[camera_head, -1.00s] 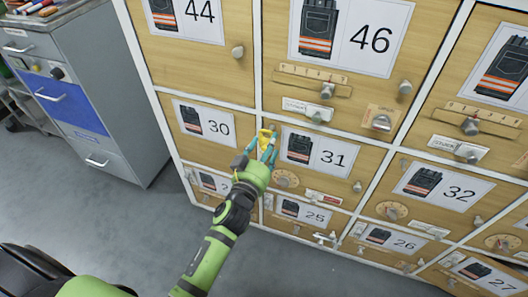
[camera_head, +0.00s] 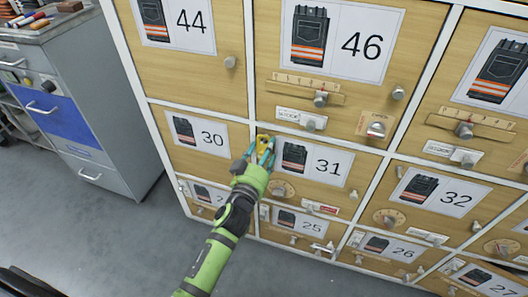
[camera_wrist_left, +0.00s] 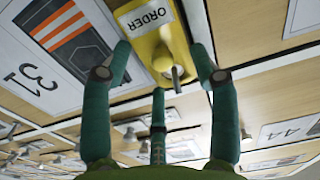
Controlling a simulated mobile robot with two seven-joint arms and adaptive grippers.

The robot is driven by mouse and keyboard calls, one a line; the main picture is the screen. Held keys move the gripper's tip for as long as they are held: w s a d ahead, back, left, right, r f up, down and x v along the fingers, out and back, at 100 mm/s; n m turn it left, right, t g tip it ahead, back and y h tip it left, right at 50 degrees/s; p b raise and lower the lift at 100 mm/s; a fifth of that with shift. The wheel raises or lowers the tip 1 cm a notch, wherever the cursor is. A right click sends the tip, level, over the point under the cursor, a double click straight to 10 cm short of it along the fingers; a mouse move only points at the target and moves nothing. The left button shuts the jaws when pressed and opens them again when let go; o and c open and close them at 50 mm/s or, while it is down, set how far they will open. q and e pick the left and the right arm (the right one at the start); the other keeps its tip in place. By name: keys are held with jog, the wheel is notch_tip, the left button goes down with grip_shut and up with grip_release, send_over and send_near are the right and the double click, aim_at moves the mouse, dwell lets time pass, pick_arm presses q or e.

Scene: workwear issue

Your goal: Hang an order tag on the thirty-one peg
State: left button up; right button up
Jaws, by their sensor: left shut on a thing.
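A yellow order tag (camera_head: 263,140) is at the upper left of door 31 (camera_head: 333,187), left of its number card (camera_head: 313,162). In the left wrist view the tag (camera_wrist_left: 156,50) shows a white label reading ORDER, upside down. A metal peg (camera_wrist_left: 178,80) sticks out at the tag's lower end in that view. I cannot tell whether it passes through the tag's hole. My left gripper (camera_head: 263,151) has its teal fingers around the tag, shut on it. The fingers partly hide the tag in the head view. My right gripper is out of view.
Numbered wooden doors with knobs, sliders and dials fill the wall, including door 30 (camera_head: 199,133) and door 46 (camera_head: 341,41). A dial (camera_head: 281,188) sits below the card of door 31.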

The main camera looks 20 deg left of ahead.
pick_arm(q)
jog(key=o, duration=0.9)
